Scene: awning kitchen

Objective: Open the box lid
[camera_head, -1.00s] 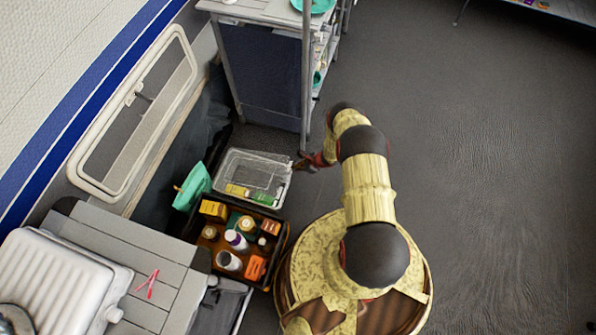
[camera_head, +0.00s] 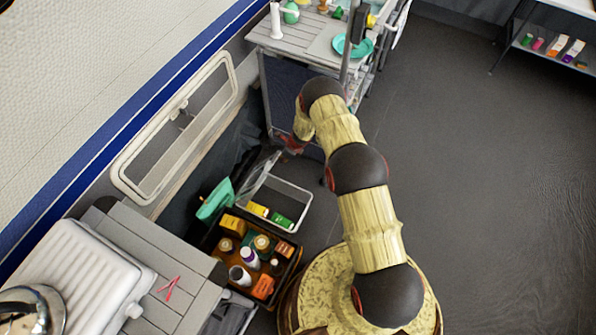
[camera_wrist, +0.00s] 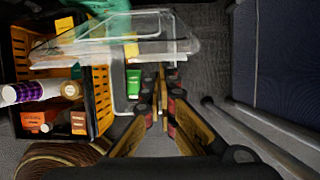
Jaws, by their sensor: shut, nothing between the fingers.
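The box (camera_head: 306,208) is a small pale container on the floor, with a yellow carton (camera_head: 257,209) and a green carton (camera_head: 282,221) inside. Its clear lid (camera_head: 260,171) stands raised and tilted along the side toward the wall, so the box's top is uncovered. My gripper (camera_head: 280,152) is at the upper edge of the lid, shut and empty. In the wrist view the shut fingers (camera_wrist: 158,100) are beside the transparent lid (camera_wrist: 105,45), with the green carton (camera_wrist: 133,83) to their left. I cannot tell whether they touch the lid.
A dark crate (camera_head: 288,268) of bottles and cartons stands directly in front of the box. A teal object (camera_head: 215,200) is at its wall side. A metal cart (camera_head: 300,48) stands behind. The wall with a framed window (camera_head: 175,130) is left. Open floor (camera_head: 460,180) lies right.

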